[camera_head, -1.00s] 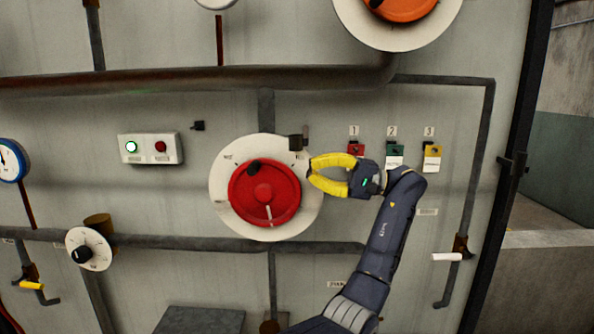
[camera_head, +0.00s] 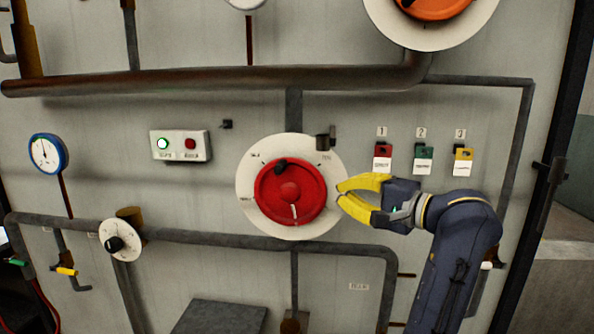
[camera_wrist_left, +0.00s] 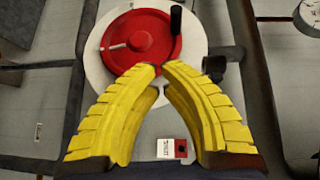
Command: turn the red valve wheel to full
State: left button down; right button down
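The red valve wheel (camera_head: 280,205) sits on a round white dial plate (camera_head: 252,168) on the wall panel. Its black knob (camera_head: 281,165) stands at the top, and a white mark on the wheel points down. Small labels ring the plate, too blurred to read surely. My left gripper (camera_head: 339,191), with yellow fingers, is just right of the wheel, over the plate's right edge. Its fingertips are nearly together with nothing between them. In the left wrist view the wheel (camera_wrist_left: 135,45) lies beyond the fingertips (camera_wrist_left: 161,72), with its knob (camera_wrist_left: 176,18) clear of them. My right gripper is out of view.
A dark bracket (camera_head: 325,140) stands out at the plate's upper right. A button box (camera_head: 180,145) is to the left. Pipes run above and below the wheel.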

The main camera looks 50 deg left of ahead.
pick_arm(q)
jog(key=s+r+m+t, duration=0.1)
jog(key=r+t, duration=0.1)
send_near(285, 167)
jog(key=shift+m+y, duration=0.3)
jog(key=shift+m, duration=0.1)
jog(key=w+a, duration=0.4)
jog(key=shift+f, duration=0.3)
jog(key=shift+s+a, duration=1.3)
jog(key=shift+a, duration=0.1)
jog(key=shift+s+a+r+n+h, duration=0.15)
jog(key=shift+s+a+n+h, duration=0.35)
jog(key=shift+n+h, duration=0.2)
